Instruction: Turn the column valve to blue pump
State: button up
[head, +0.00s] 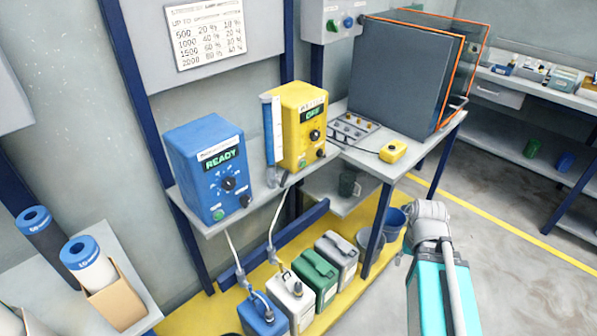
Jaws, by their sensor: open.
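A blue pump (207,168) with a READY display and a dark round dial stands on a wall shelf. A yellow pump (299,125) with an OFF display stands to its right. Between them is an upright clear and blue column (272,130). A small dark fitting at its foot (283,178), with a tube running down from it, looks like the column valve. Which way it points is too small to tell. My arm shows at the lower right, apart from the pumps; my gripper is not in view.
Blue, white, green and grey canisters (320,281) stand on the yellow floor platform below. A bench with a dark panel (405,75) and a yellow control box (393,151) is right of the pumps. Blue-capped rolls (88,262) stand at left. Open floor (510,240) lies at right.

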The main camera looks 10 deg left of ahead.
aim_at(282, 182)
jog(key=z, duration=0.2)
jog(key=k, duration=1.2)
jog(key=u, duration=0.5)
jog(key=i, duration=1)
jog(key=z, duration=0.1)
